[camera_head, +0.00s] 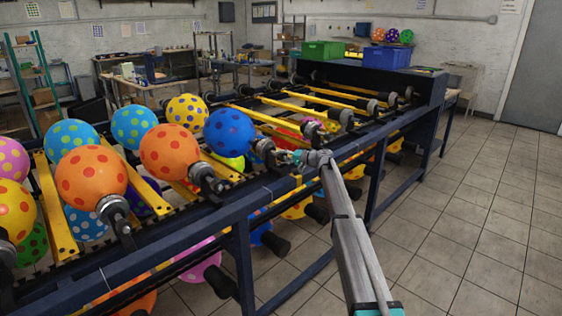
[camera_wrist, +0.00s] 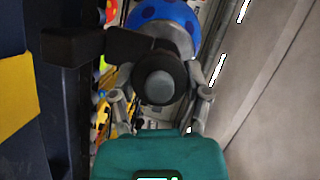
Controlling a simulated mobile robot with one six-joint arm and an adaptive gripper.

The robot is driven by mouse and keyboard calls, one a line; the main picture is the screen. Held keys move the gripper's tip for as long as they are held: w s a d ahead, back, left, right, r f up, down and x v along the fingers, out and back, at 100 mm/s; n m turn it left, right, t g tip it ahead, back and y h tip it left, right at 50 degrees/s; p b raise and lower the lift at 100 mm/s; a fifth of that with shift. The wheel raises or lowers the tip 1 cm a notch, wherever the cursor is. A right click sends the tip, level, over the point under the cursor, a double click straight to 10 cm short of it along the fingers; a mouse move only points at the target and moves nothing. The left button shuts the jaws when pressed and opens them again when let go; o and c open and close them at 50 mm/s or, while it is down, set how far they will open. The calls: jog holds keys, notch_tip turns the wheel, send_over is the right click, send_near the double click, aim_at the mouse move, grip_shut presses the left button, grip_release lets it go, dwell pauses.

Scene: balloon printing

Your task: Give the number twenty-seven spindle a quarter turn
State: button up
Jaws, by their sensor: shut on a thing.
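The spindle (camera_head: 264,151) in my grasp is dark and carries a blue balloon with darker dots (camera_head: 230,132) on its far end. No number can be read on it, so I cannot confirm it is twenty-seven. My gripper (camera_head: 291,157) reaches in from the right side of the machine and is shut on this spindle's near end. In the wrist view the dark round spindle end (camera_wrist: 160,86) sits between the two grey fingers of my gripper (camera_wrist: 162,98), with the blue balloon (camera_wrist: 165,14) beyond it.
The machine's dark blue side rail (camera_head: 150,238) runs along the near side. An orange dotted balloon (camera_head: 170,152) on its spindle stands left of the grasped one. Empty spindles (camera_head: 341,117) continue to the right. More balloons hang below. The tiled floor (camera_head: 460,220) at right is clear.

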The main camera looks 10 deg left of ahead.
jog(key=m+b, duration=0.1)
jog(key=m+y+b, duration=0.1)
jog(key=m, duration=0.1)
jog(key=shift+s+d+f, duration=0.1)
jog(key=shift+d+f, duration=0.1)
jog(key=shift+f, duration=0.1)
jog(key=shift+r+m+t+y+b, duration=0.1)
jog(key=shift+m+t+y+b, duration=0.2)
jog(key=shift+m+y+b, duration=0.5)
jog(key=shift+m+h, duration=0.3)
jog(key=o, duration=1)
jog(key=shift+o, duration=0.7)
jog(key=shift+r, duration=0.1)
jog(key=shift+a, duration=0.1)
